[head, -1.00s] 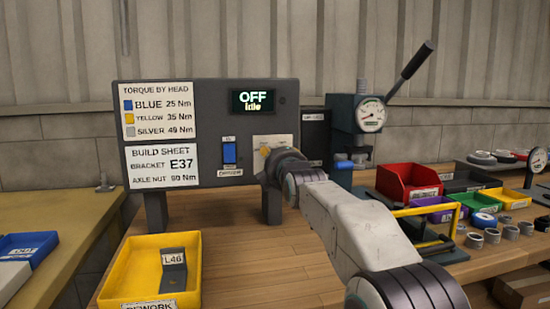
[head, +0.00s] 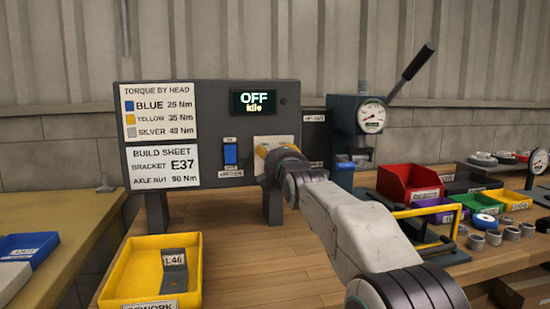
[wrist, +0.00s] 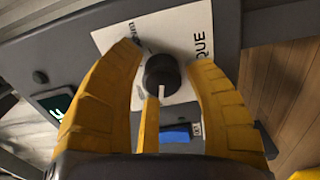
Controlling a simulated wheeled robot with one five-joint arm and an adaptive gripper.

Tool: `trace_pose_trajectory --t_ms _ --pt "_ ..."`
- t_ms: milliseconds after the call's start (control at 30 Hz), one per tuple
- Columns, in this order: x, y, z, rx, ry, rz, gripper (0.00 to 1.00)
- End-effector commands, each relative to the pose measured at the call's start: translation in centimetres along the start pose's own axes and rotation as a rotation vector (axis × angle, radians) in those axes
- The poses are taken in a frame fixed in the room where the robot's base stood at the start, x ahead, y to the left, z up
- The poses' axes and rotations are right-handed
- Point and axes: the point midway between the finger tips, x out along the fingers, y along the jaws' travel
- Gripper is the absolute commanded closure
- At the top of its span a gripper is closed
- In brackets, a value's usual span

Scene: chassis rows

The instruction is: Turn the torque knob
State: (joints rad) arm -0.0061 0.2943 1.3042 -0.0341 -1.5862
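The torque knob (wrist: 162,75) is a dark round knob with a pale pointer line, on a white label plate of the grey panel in the wrist view. In the head view its plate (head: 268,139) shows, but my arm hides the knob. My gripper (wrist: 165,72) has yellow fingers spread on both sides of the knob, with gaps visible, so it is open around it and not clamped. In the head view my gripper (head: 268,153) is at the plate. The panel (head: 215,95) has a display (head: 254,101) reading "OFF Idle".
A blue rocker switch (head: 230,154) sits left of the plate; it also shows in the wrist view (wrist: 177,133). A yellow rework tray (head: 193,285) holds a bracket marked L46. A lever press with a gauge (head: 370,116) and red bin (head: 410,183) stand to the right.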

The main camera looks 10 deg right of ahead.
Motion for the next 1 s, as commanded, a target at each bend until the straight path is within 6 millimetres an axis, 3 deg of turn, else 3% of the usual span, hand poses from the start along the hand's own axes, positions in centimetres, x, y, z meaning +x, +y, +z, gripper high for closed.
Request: trace_pose_trajectory --t_ms 100,533,1000 --pt "0.0 -0.1 0.1 0.000 -0.001 -0.003 0.43" --pt "-0.8 -0.2 0.1 0.000 -0.002 -0.006 0.43" --pt "-7.4 -0.1 0.1 0.000 -0.001 -0.004 0.43"
